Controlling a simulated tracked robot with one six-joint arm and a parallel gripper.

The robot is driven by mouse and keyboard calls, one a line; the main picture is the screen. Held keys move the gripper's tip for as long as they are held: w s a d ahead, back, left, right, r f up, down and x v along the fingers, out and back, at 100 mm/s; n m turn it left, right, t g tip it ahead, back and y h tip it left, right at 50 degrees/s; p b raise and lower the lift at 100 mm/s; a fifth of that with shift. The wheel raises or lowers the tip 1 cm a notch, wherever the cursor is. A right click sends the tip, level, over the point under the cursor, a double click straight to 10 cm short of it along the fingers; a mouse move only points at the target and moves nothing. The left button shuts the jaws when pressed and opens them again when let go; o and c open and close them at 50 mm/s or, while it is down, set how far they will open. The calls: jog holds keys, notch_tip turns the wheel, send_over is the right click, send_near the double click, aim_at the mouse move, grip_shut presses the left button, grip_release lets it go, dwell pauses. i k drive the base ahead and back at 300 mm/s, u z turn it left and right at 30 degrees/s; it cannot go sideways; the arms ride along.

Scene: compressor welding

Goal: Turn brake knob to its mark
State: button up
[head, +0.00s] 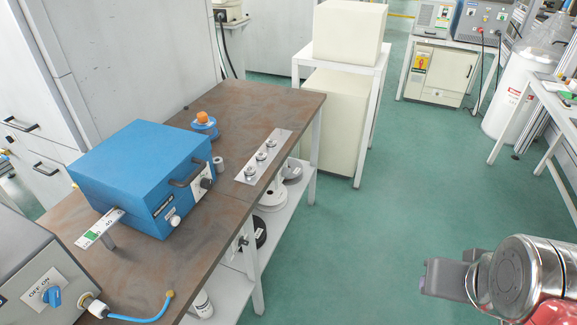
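A blue box (140,175) with a dark handle stands on the brown bench. Its right-hand face carries a black knob (205,183) on a white dial plate (201,178). A small whitish knob (175,220) sits lower on the same face, near the front. No label tells me which one is the brake knob, and the marks are too small to read. My gripper (428,278) is at the lower right, over the green floor, far from the box and touching nothing visible. Its fingers are seen from a poor angle, so its opening is unclear.
On the brown bench (235,115) are an orange-topped blue item (203,123), a metal plate with several round fittings (264,156) and a small grey cylinder (219,164). A grey ON/OFF box (38,270) with a blue hose stands front left. Open green floor (350,240) lies between bench and arm.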

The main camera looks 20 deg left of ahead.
aim_at(287, 171)
jog(key=u, duration=0.45)
jog(key=i, duration=0.95)
jog(key=u, duration=0.6)
